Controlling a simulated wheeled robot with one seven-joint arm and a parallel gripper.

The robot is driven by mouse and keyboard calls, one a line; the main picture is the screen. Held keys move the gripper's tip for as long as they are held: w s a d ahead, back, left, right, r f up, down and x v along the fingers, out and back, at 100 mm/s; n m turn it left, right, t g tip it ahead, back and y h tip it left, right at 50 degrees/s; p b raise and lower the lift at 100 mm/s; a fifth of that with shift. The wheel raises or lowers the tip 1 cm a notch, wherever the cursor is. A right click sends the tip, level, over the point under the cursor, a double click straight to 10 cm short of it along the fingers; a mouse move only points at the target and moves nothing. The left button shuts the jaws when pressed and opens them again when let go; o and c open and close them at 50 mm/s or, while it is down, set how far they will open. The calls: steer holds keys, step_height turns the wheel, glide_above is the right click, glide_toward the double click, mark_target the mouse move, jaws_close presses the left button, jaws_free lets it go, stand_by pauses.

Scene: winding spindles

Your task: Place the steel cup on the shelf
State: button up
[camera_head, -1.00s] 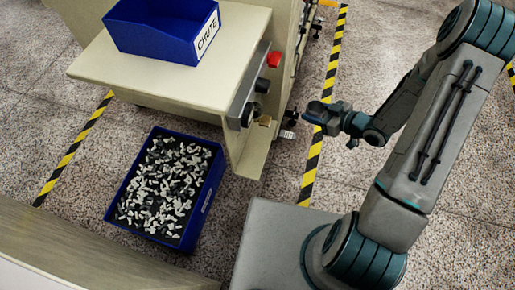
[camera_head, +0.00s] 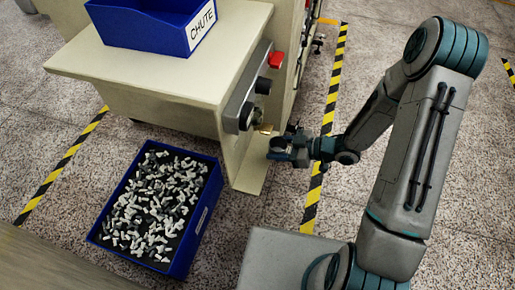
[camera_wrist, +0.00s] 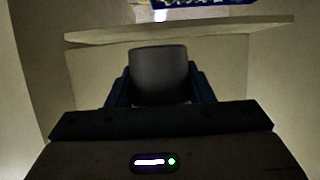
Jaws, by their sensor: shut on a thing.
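The steel cup (camera_wrist: 158,75) shows in the wrist view as a dark grey, rounded vessel. My gripper (camera_wrist: 160,92) is shut on it, with a finger at either side. In the head view, my gripper (camera_head: 280,149) is low beside the right side of the beige machine, and the cup is too small there to make out clearly. A pale horizontal board, seemingly the shelf (camera_wrist: 110,37), lies beyond the cup in the wrist view. The gap between cup and board cannot be judged. The cup's underside is hidden.
The beige machine (camera_head: 150,75) carries a blue chute bin (camera_head: 150,28) and a red knob (camera_head: 276,60). A blue crate (camera_head: 194,243) of small parts stands on the floor. In the wrist view, pale walls (camera_wrist: 30,70) flank the cup.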

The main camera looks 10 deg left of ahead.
mark_target(247, 146)
steer(key=a, duration=0.2)
steer(key=shift+w+a+b, duration=0.1)
steer(key=shift+a+b, duration=0.2)
steer(key=b+x, duration=0.1)
steer(key=x, duration=0.3)
steer(key=shift+a+r+b, duration=0.15)
steer(key=shift+r+b, duration=0.2)
steer(key=shift+r, duration=0.05)
steer(key=shift+f, duration=0.35)
steer(key=shift+f, duration=0.1)
steer(key=o, duration=1.1)
